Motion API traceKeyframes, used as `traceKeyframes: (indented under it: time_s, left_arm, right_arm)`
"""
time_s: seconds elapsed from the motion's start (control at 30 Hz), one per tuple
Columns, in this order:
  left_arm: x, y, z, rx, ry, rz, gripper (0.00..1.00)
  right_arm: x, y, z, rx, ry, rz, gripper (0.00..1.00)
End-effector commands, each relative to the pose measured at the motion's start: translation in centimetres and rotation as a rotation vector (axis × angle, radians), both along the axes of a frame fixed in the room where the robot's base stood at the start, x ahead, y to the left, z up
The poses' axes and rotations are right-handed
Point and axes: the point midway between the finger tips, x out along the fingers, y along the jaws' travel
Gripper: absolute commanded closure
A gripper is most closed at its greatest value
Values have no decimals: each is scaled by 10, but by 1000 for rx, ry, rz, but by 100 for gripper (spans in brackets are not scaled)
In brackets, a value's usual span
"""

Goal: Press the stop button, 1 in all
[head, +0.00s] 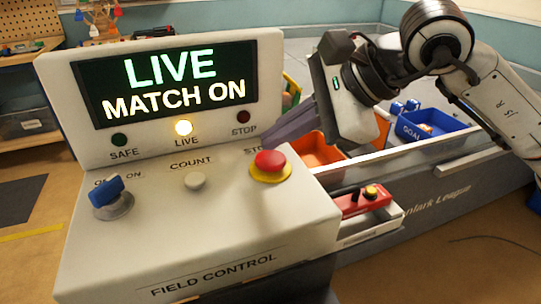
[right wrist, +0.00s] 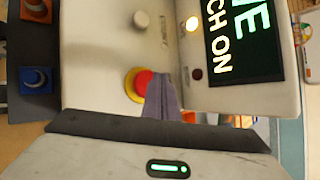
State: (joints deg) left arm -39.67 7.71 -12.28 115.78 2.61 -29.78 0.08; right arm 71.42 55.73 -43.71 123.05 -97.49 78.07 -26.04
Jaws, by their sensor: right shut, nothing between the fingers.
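The red stop button (head: 269,160) with its yellow collar stands up on the right of the sloped field control console (head: 230,222). In the right wrist view the stop button (right wrist: 143,84) is just left of the fingertips and partly covered by them. My right gripper (head: 270,139) is shut and empty. Its grey fingers reach in from the right, just above and behind the button; I cannot tell if they touch it. In the right wrist view the fingers (right wrist: 160,84) also show together. The console's screen (head: 170,84) reads "LIVE MATCH ON". My left gripper is not in view.
The console also has a blue switch (head: 107,190) and a grey count button (head: 195,181).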

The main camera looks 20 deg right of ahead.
Motion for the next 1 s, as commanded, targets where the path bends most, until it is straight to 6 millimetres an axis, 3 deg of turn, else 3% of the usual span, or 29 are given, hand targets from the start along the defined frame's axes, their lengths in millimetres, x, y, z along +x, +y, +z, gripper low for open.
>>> traceKeyframes:
  time_s: [0.73,1.0]
  left_arm:
    - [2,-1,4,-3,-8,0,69]
    - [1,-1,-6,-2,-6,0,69]
  right_arm:
    - [0,0,0,0,0,0,100]
    - [0,0,-7,0,0,0,100]
